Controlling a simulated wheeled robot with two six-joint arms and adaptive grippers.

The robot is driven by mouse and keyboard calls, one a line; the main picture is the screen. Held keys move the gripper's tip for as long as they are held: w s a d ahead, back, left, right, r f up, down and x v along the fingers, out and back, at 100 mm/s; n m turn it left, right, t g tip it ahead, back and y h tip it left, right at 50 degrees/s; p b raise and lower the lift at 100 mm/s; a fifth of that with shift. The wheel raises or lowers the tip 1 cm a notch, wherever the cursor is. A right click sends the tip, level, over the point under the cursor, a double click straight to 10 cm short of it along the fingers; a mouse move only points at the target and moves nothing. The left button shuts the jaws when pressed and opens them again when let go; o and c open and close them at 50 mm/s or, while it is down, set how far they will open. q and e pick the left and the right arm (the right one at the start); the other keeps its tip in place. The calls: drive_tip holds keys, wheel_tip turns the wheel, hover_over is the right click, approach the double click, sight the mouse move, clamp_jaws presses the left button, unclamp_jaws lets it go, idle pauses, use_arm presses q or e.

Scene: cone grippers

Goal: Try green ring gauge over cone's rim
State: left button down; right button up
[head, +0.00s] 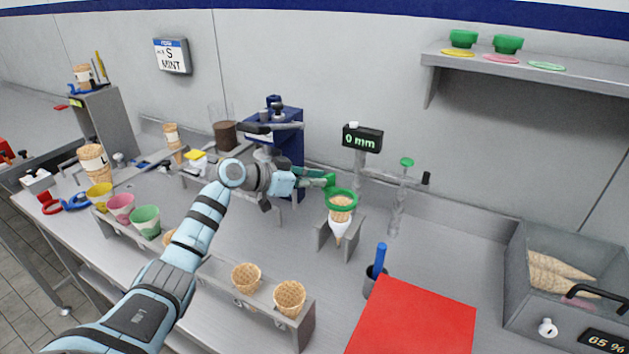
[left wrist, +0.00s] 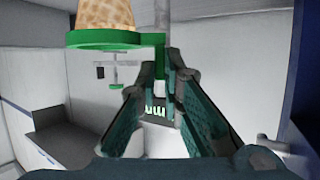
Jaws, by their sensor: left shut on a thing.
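The green ring gauge (head: 342,193) is in my left gripper (head: 329,181), which is shut on its handle side. The ring is level above a waffle cone (head: 340,216) with a white sleeve (head: 339,230), which stands upright in a grey holder (head: 322,235). The ring lines up with the cone's rim; I cannot tell whether it rests on it or goes around it. In the left wrist view, which looks upside down, the ring (left wrist: 88,41) meets the wide end of the cone (left wrist: 100,15). My right gripper is not in view.
A display (head: 362,138) reading "0 mm" stands behind the cone. A clear stand (head: 398,205) is to the right. A cup with a blue-handled tool (head: 378,262) and a red board (head: 412,320) are in front. A rack holds waffle cones (head: 290,294).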

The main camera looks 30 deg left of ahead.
use_arm(q)
drive_tip(key=shift+f+b, duration=0.3)
drive_tip(key=shift+f, duration=0.05)
drive_tip(key=c, duration=1.7)
unclamp_jaws()
drive_tip(key=shift+o, duration=0.2)
drive_tip(key=v, duration=1.2)
drive_tip(key=shift+w, duration=0.1)
drive_tip(key=shift+a+f, duration=0.1)
